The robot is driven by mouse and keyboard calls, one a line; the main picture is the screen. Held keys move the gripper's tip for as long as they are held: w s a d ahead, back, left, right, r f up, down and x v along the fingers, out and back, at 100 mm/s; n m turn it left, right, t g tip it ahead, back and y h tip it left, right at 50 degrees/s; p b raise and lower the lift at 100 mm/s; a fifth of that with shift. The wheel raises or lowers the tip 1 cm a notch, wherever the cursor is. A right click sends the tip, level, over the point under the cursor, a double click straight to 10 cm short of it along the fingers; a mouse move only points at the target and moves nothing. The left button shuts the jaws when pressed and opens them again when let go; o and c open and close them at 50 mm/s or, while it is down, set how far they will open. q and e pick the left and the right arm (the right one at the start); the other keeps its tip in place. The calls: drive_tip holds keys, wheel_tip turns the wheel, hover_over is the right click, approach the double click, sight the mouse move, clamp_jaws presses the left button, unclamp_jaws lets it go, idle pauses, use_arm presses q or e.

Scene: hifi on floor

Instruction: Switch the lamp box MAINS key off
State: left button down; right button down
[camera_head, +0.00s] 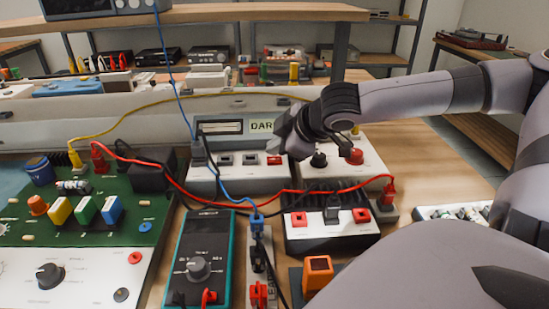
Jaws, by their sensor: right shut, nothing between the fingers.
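A light grey box (208,181) stands mid-table. It has a dark scale window, a label whose visible letters read "DAR", and a row of small keys. The key at its right end is red (273,160). No MAINS lettering is legible, so I cannot tell for sure that this is the lamp box. My right gripper (285,142) comes in from the right and is shut and empty. Its tip is at the box's right end, close beside the red key, and covers part of the label. I cannot tell whether it touches. My left gripper is not in view.
Right of the box stands a white unit with a red knob (355,156). In front are a black-and-white switch box (331,236), a teal meter (206,244) and a green circuit board (95,206). Red, blue and yellow cables cross between them. Bare wood (425,165) shows at right.

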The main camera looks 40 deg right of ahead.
idle(0.4)
drive_tip(key=shift+f+b, duration=0.35)
drive_tip(key=shift+f, duration=0.15)
drive_tip(key=shift+r, duration=0.1)
drive_tip(key=shift+r+p, duration=0.4)
drive_tip(key=shift+p, duration=0.2)
